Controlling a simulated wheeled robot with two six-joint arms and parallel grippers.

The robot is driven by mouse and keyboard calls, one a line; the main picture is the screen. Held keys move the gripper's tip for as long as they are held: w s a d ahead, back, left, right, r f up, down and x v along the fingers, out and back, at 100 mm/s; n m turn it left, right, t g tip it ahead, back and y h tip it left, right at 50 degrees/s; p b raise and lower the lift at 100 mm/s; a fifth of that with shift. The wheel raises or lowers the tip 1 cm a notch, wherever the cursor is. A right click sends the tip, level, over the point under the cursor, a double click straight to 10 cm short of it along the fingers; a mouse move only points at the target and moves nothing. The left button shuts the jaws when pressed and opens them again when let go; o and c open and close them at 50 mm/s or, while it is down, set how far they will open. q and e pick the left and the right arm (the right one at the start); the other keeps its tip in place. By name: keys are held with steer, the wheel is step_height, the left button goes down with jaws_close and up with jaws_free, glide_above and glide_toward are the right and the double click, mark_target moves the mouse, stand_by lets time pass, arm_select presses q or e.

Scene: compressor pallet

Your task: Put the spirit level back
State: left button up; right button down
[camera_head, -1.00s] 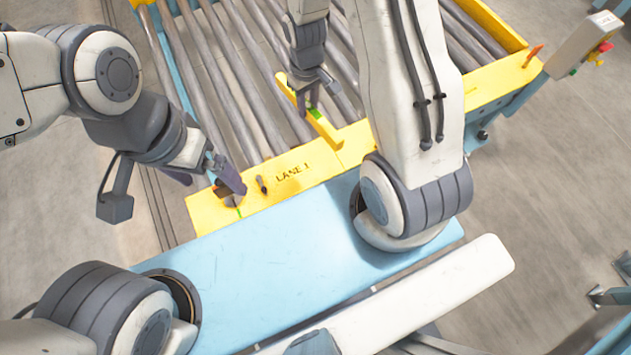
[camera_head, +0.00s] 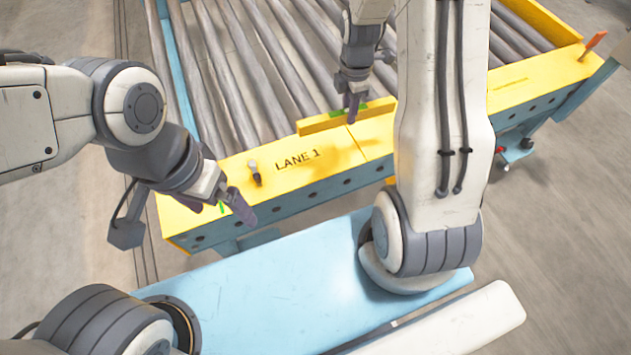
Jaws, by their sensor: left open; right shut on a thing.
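The spirit level is a yellow bar (camera_head: 325,122) with a green patch near its middle. My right gripper (camera_head: 354,108) is shut on it near the green patch. The level lies roughly parallel to the yellow front rail (camera_head: 340,148) of the conveyor, at the rail's roller side. I cannot tell whether it touches the rail or is held just above it. Part of its right end is close to my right arm. My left gripper (camera_head: 240,207) is open and empty at the left end of the rail, close to a small green mark.
Grey rollers (camera_head: 235,75) run back behind the rail, which reads "LANE 1". A small knob (camera_head: 254,172) stands up from the rail near my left gripper. An orange lever (camera_head: 592,45) stands at the far right. Open floor (camera_head: 560,215) lies on the right.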

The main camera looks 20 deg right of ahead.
steer(key=shift+d+f+n, duration=0.15)
steer(key=shift+f+n, duration=0.15)
steer(key=shift+f, duration=0.3)
steer(key=shift+f+b, duration=0.15)
steer(key=shift+b, duration=0.2)
steer(key=b, duration=0.2)
glide_above(315, 171)
step_height(315, 171, down, 7)
steer(key=shift+r, duration=0.2)
arm_select(q)
steer(key=shift+f+b, duration=0.65)
steer(key=shift+f, duration=1.8)
arm_select(e)
steer(key=shift+f, duration=2)
steer(key=shift+f, duration=0.1)
steer(key=c, duration=0.7)
jaws_free()
steer(key=shift+o, duration=0.2)
